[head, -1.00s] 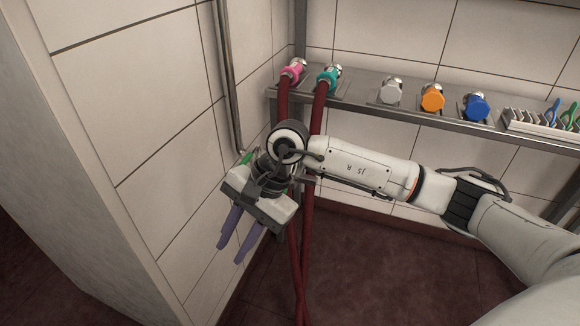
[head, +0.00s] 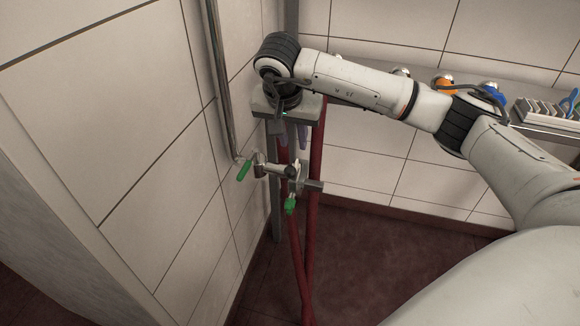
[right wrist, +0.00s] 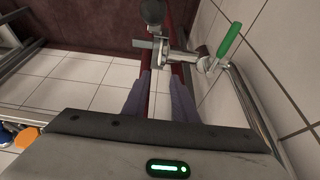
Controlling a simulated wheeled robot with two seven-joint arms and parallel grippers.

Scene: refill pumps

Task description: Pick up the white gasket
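I cannot make out a white gasket in either view. My right gripper (head: 293,137) points down in the head view, above the pipe fitting (head: 280,171) with green handles. The fitting (right wrist: 178,57) lies beyond the fingertips there. My left gripper is not in view.
A metal pipe (head: 221,90) runs down the tiled wall to the fitting. Red hoses (head: 317,190) hang behind it. A shelf at the back holds an orange coupling (head: 445,86), a blue one (head: 490,90) and a rack (head: 545,113).

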